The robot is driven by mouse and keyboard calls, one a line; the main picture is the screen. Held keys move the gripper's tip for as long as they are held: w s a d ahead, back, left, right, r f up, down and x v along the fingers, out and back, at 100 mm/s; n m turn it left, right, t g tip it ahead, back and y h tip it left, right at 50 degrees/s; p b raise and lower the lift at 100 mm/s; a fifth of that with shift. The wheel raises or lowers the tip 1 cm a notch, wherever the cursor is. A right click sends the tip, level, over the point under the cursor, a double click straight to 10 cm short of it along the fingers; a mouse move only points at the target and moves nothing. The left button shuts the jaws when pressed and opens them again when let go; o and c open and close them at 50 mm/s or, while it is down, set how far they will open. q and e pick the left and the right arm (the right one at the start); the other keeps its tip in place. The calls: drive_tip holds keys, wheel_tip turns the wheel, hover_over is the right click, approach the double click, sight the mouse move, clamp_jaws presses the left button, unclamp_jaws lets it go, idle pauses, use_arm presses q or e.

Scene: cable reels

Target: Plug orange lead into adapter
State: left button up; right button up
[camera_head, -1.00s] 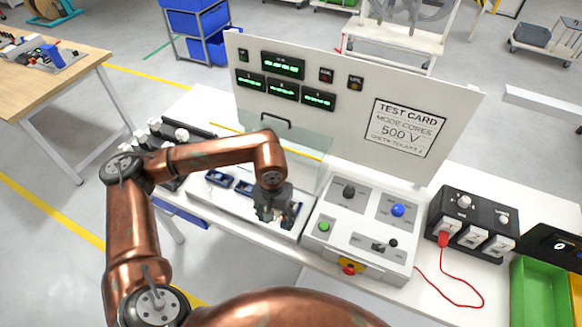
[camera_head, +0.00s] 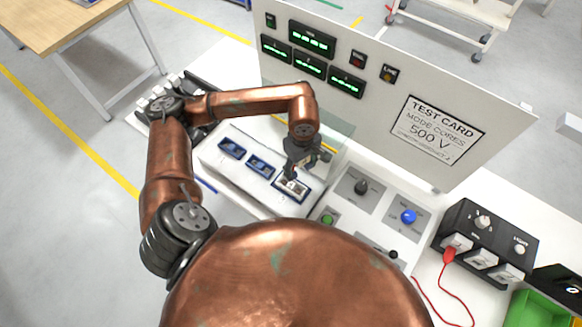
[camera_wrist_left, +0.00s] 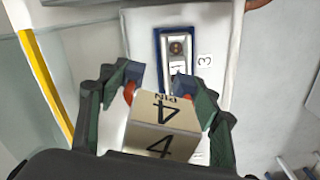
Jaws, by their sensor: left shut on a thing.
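My left gripper (camera_head: 293,178) is over the third blue-framed slot (camera_head: 291,189) of the white panel. In the left wrist view, its fingers (camera_wrist_left: 165,90) are shut on a beige block (camera_wrist_left: 160,128) marked "4 PIN". Beyond the block is a blue-framed slot (camera_wrist_left: 175,50) with a "3" label beside it. The block hides the slot's lower part, so I cannot tell whether they touch. A red-looking lead (camera_head: 449,255) has its plug in a black box (camera_head: 487,240) at the right. I see no clearly orange lead. My right gripper is not in view.
An upright test board (camera_head: 380,105) stands behind the workspace. A control panel (camera_head: 372,205) with knobs and buttons lies to the right of my left gripper. Two other blue-framed slots (camera_head: 246,157) are to its left. A green bin (camera_head: 543,308) is at the lower right.

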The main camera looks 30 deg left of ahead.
use_arm(q)
drive_tip(key=n+p, duration=0.1)
drive_tip(key=n, duration=0.4)
drive_tip(key=s+n+p, duration=0.1)
drive_tip(key=n+p, duration=0.1)
drive_tip(key=n, duration=0.3)
drive_tip(key=a+n+p, duration=0.1)
drive_tip(key=n, duration=0.4)
drive_tip(key=shift+s+a, duration=0.1)
drive_tip(key=shift+s, duration=0.3)
drive_tip(key=n, duration=0.1)
drive_tip(key=n+p, duration=0.1)
drive_tip(key=n, duration=0.1)
drive_tip(key=shift+s+a+n+p, duration=0.25)
drive_tip(key=shift+n+p, duration=0.05)
drive_tip(key=shift+n, duration=0.1)
drive_tip(key=n, duration=0.3)
drive_tip(key=shift+s+a+f+p, duration=0.15)
drive_tip(key=shift+s+a+p, duration=0.05)
drive_tip(key=shift+p, duration=0.1)
drive_tip(key=shift+f+b, duration=1.45)
drive_tip(key=shift+f, duration=1.05)
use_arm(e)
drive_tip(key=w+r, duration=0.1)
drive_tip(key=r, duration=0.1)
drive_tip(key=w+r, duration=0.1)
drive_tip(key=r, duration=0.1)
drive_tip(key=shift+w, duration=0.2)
